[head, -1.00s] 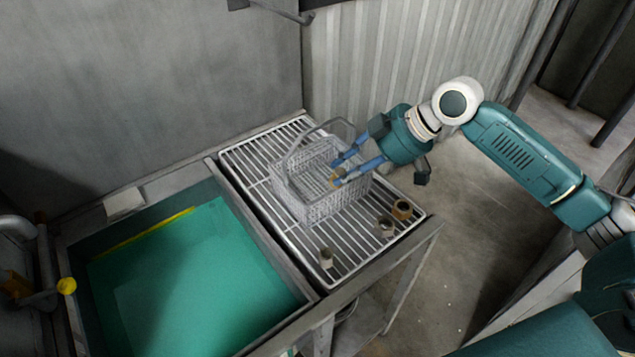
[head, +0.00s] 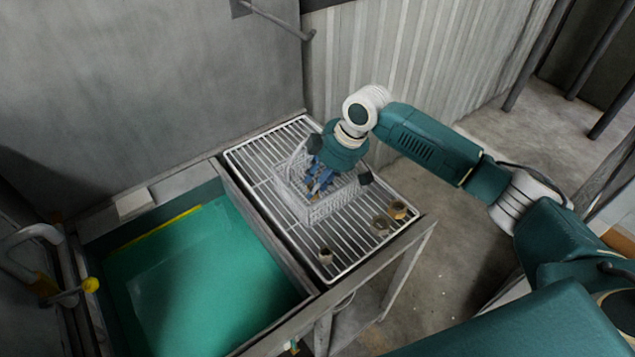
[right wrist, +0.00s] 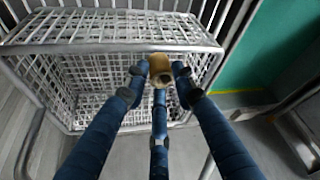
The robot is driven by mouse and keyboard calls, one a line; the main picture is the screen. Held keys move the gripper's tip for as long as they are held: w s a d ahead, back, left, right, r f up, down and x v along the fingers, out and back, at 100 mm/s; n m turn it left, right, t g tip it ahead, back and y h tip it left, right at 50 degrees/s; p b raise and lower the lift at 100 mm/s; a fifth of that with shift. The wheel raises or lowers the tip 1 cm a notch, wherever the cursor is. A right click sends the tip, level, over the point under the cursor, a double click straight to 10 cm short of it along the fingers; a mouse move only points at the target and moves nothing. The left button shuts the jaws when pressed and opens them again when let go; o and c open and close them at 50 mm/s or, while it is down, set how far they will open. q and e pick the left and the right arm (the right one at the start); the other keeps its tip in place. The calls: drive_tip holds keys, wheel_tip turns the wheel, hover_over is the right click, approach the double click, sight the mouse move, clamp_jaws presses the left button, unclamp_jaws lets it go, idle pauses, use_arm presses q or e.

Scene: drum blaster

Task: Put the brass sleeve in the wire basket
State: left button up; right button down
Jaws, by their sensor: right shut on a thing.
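The brass sleeve (right wrist: 160,66) is a short tan ring, held between the blue fingers of my right gripper (right wrist: 160,82) in the right wrist view. In the head view my right gripper (head: 318,184) points down within the outline of the wire basket (head: 290,205). The sleeve is mostly hidden there by the fingers. The basket is a pale mesh box with a raised handle, and it also shows behind the sleeve in the right wrist view (right wrist: 45,75). I cannot tell how far the sleeve is below or above the rim. My left gripper is out of view.
The basket stands on a white slatted rack (head: 262,165). Similar short pieces stand on the rack: a brassy one (head: 397,211), a duller one (head: 380,227) and a small one (head: 325,257) near the front. A tank of green liquid (head: 205,280) lies to the left.

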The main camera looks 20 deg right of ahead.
wheel_tip(320, 180, down, 2)
drive_tip(key=shift+d+f, duration=0.1)
drive_tip(key=shift+f, duration=0.1)
drive_tip(key=shift+s+d+f, duration=0.1)
drive_tip(key=shift+f, duration=0.2)
drive_tip(key=c, duration=1.7)
unclamp_jaws()
drive_tip(key=shift+r, duration=0.1)
drive_tip(key=b+v, duration=0.1)
drive_tip(key=v, duration=1)
drive_tip(key=shift+s+d+r+b, duration=0.1)
drive_tip(key=shift+d+r+b, duration=0.1)
drive_tip(key=shift+r+b, duration=0.2)
